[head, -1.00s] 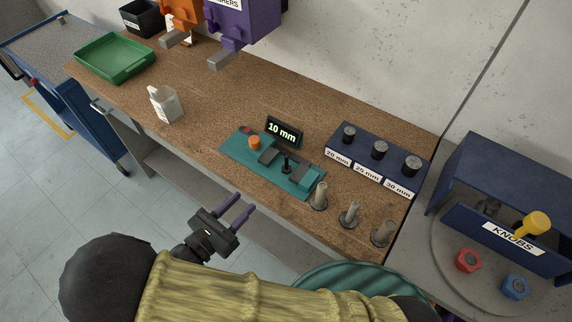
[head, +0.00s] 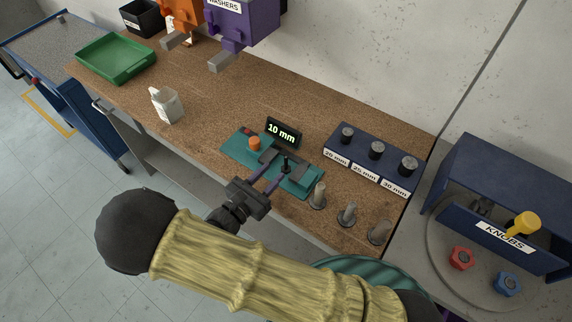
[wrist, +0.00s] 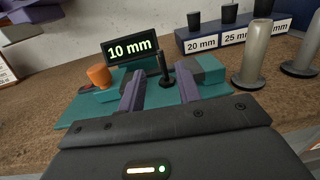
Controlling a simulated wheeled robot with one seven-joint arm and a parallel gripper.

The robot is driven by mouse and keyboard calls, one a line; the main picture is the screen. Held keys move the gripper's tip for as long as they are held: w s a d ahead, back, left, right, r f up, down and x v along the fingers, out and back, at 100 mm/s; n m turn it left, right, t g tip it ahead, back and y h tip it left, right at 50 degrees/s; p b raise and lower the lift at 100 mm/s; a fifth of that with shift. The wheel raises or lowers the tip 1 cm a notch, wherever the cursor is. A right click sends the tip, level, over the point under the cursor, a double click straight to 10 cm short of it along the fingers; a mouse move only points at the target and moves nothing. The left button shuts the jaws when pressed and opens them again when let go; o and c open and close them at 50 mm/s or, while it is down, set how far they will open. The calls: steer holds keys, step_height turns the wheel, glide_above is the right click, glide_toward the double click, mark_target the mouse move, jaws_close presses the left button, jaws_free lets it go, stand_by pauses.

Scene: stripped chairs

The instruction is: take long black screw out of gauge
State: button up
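The gauge (head: 232,147) is a teal plate on the wooden bench, with an orange knob (head: 254,144), grey jaw blocks and a display reading 10 mm (head: 283,131). The long black screw (head: 285,161) stands upright between the jaws; it also shows in the wrist view (wrist: 163,66). My gripper (head: 274,170) is open, its two purple fingers reaching over the near edge of the gauge. In the wrist view the screw appears between the fingertips (wrist: 162,88), slightly beyond them, with nothing gripped. Whether a finger touches the gauge cannot be told.
Several grey pegs (head: 318,196) stand right of the gauge. Behind them is a navy block (head: 335,148) marked 20, 25 and 30 mm, holding black cylinders. A small white container (head: 167,107) and a green tray (head: 116,59) stand left. Bench between container and gauge is clear.

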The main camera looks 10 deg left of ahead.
mark_target(286, 164)
steer(key=p+x, duration=0.2)
steer(key=x, duration=0.3)
steer(key=shift+d, duration=0.15)
stand_by(0.3)
jaws_close()
